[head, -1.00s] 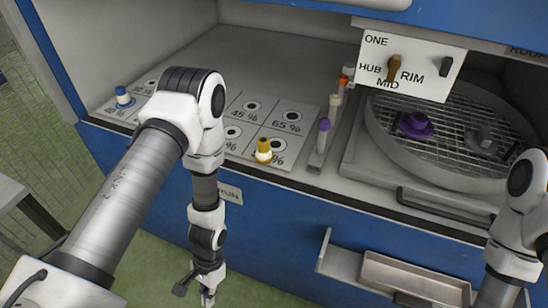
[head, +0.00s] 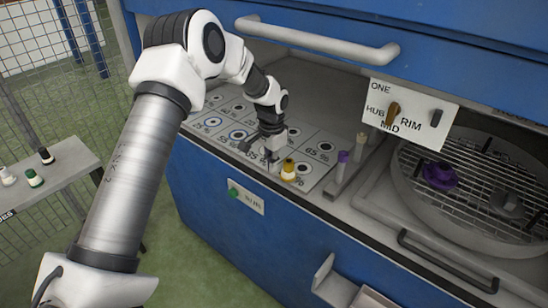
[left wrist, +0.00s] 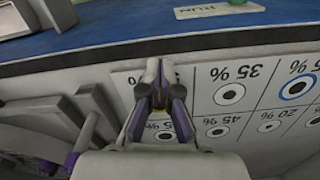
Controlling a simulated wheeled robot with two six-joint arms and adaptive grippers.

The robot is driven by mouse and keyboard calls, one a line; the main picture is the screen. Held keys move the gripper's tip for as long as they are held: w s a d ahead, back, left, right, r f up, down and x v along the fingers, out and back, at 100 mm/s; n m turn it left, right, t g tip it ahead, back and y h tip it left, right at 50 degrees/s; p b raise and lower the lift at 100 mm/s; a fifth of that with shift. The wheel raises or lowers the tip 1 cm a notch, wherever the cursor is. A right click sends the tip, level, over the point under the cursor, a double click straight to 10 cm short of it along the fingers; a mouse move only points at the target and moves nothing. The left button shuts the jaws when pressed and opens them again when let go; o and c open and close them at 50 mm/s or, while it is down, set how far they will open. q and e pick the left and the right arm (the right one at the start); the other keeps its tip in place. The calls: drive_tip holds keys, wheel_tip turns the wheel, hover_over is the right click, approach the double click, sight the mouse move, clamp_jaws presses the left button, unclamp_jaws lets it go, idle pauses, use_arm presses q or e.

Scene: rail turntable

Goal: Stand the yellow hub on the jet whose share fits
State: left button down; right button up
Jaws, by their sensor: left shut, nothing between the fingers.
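The yellow hub (head: 289,171), a small upright piece with a pale collar, stands near the front edge of the grey panel (head: 312,186) in the head view. The panel has round jets in cells marked with percentages. A jet marked 65 % (head: 325,147) is bare behind the hub. My left gripper (head: 268,164) is just left of the hub, pointing down, its fingers shut and empty. In the left wrist view the shut fingers (left wrist: 160,108) are over the panel, partly covering one jet; a bare jet marked 35 % (left wrist: 229,92) is beside them. My right gripper is out of view.
Purple (head: 341,165) and tan-topped (head: 361,150) pieces stand in a rack right of the panel. A round grated turntable (head: 470,236) holds a purple piece (head: 440,176) and a grey one (head: 507,203). A sign (head: 410,112) hangs above. A side table (head: 52,185) bears several small pieces.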

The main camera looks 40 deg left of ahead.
sight(288, 169)
use_arm(q)
drive_tip(key=w+f, duration=0.1)
drive_tip(key=f, duration=0.1)
drive_tip(key=w+f+p, duration=0.1)
drive_tip(key=f, duration=0.1)
drive_tip(key=w+d+f, duration=0.1)
drive_tip(key=f, duration=0.1)
drive_tip(key=shift+w, duration=0.4)
drive_tip(key=shift+a, duration=0.1)
